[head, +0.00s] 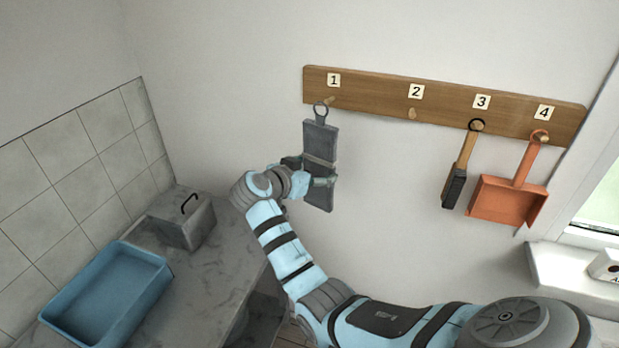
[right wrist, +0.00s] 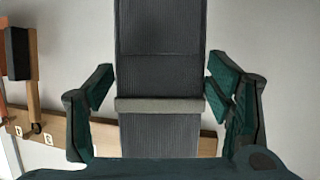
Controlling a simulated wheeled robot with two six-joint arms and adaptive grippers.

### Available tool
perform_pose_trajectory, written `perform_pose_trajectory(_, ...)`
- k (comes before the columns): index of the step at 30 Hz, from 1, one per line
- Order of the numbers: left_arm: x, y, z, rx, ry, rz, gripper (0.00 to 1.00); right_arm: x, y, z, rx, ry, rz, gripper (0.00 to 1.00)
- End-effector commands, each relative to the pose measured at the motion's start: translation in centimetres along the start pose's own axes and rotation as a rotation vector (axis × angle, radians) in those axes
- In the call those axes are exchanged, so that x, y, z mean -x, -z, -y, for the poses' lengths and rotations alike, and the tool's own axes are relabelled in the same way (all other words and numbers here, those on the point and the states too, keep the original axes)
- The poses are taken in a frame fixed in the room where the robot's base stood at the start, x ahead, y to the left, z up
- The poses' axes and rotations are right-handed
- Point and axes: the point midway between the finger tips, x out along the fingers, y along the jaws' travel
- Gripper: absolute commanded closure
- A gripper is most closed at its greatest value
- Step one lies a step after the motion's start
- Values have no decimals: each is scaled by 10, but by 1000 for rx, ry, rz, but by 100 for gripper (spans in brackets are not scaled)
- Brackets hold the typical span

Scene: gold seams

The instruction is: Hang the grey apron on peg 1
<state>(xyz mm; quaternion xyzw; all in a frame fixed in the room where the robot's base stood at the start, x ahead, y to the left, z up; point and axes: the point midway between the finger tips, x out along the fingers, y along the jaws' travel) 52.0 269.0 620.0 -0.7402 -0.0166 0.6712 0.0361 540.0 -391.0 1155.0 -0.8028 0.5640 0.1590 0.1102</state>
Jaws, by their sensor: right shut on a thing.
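The grey apron (head: 320,136) hangs as a flat, folded dark strip with a lighter band across it and a ring (head: 321,111) at its top. My right gripper (head: 308,173) is shut on the apron around its middle, and the apron is nearly upright. In the right wrist view the apron (right wrist: 160,72) lies between the two green fingers at the band. The ring overlaps the area by peg 1 (head: 329,101), under label 1; I cannot tell whether it is around the peg or in front of it. My left gripper is not in view.
The wooden rack (head: 375,92) runs along the wall. Peg 2 (head: 412,113) is bare. A brush (head: 459,175) hangs on peg 3 and an orange dustpan (head: 507,199) on peg 4.

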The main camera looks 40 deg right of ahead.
Motion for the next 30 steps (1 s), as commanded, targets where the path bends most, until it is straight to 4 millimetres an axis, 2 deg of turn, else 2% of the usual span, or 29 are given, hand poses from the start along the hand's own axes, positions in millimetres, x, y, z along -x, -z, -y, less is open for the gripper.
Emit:
perform_pose_trajectory(21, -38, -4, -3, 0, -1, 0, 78, -61, 16, 16, -2, -1, 0, 67)
perform_pose_trajectory(30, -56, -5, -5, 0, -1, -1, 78, -76, 13, 20, -1, 0, 1, 67)
